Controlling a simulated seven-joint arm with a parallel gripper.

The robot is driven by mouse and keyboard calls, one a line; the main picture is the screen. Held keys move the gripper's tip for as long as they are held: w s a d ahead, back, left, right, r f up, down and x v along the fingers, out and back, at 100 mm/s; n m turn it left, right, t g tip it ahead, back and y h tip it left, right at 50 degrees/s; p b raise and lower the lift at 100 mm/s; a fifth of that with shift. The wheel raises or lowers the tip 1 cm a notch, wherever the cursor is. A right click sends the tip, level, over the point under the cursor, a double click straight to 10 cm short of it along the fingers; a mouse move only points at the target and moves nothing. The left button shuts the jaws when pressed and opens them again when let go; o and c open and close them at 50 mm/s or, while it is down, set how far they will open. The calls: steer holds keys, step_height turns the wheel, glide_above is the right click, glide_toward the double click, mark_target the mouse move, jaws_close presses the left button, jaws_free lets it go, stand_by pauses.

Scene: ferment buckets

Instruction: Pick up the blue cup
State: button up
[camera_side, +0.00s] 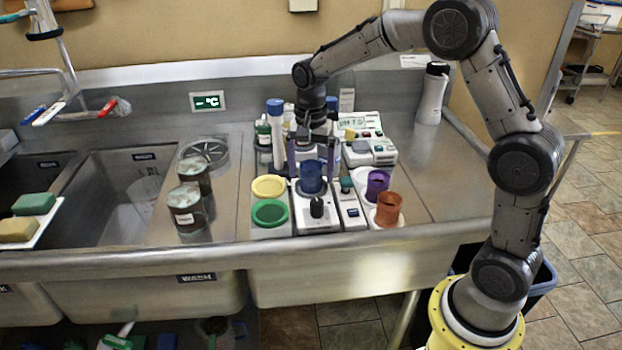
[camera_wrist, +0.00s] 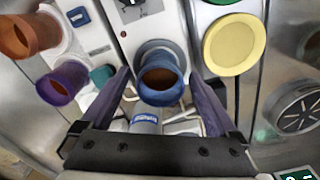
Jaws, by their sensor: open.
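The blue cup (camera_side: 311,177) stands upright on a white device with a black knob, in the middle of the counter in the side view. It also shows in the wrist view (camera_wrist: 161,72), with its open mouth toward the camera. My gripper (camera_side: 311,160) is just above and around the cup in the side view, pointing down. In the wrist view my gripper (camera_wrist: 167,85) has its two purple fingers spread apart, one on each side of the cup, with gaps between. The gripper is open and holds nothing.
A purple cup (camera_side: 377,184) and an orange cup (camera_side: 388,208) stand to the right. A yellow disc (camera_side: 268,187) and a green disc (camera_side: 270,212) lie to the left. Behind are blue-capped bottles and a pH meter (camera_side: 352,123). Two jars (camera_side: 186,208) stand by the sink.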

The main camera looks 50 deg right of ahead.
steer(key=shift+f, duration=0.45)
jaws_close()
steer(key=shift+r, duration=0.1)
steer(key=shift+r, duration=0.1)
